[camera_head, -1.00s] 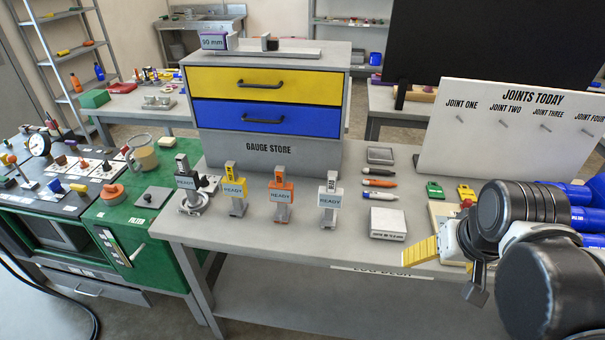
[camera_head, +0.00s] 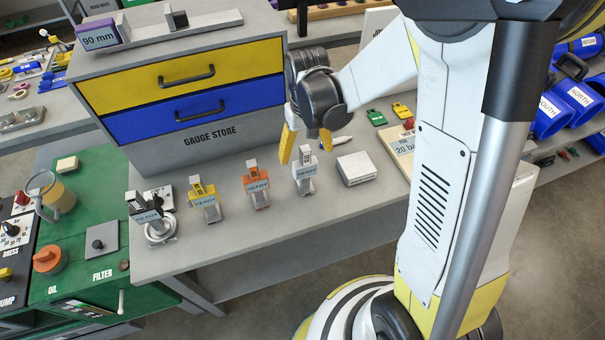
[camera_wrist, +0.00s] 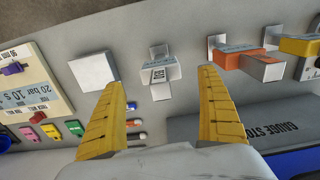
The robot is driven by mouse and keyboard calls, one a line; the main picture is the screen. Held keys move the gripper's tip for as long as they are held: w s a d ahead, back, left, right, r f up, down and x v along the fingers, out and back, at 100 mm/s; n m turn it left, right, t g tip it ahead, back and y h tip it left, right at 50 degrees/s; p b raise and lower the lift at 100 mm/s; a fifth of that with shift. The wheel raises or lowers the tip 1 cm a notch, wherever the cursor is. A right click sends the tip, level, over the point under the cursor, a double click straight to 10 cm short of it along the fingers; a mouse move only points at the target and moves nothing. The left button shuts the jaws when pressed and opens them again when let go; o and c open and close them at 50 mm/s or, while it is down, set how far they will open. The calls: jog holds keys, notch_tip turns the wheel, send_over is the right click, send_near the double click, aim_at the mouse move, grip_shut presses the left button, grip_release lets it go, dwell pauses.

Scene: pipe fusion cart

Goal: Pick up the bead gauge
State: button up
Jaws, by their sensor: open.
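In the wrist view the white gauge (camera_wrist: 160,75) shows between the two fingertips. Whether they are level with it I cannot tell.
The gauge store cabinet (camera_head: 210,137) stands close behind the row. The orange gauge (camera_wrist: 247,58) is near one finger. A white box (camera_head: 356,168) sits on the other side. A board marked 20 bar (camera_head: 401,149) and small coloured tags lie farther along.

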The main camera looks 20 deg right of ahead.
aim_at(305, 164)
notch_tip(305, 164, down, 6)
jog(key=shift+w+r+b, duration=0.15)
jog(key=shift+r+b, duration=0.1)
jog(key=shift+b, duration=0.55)
jog(key=c, duration=1.5)
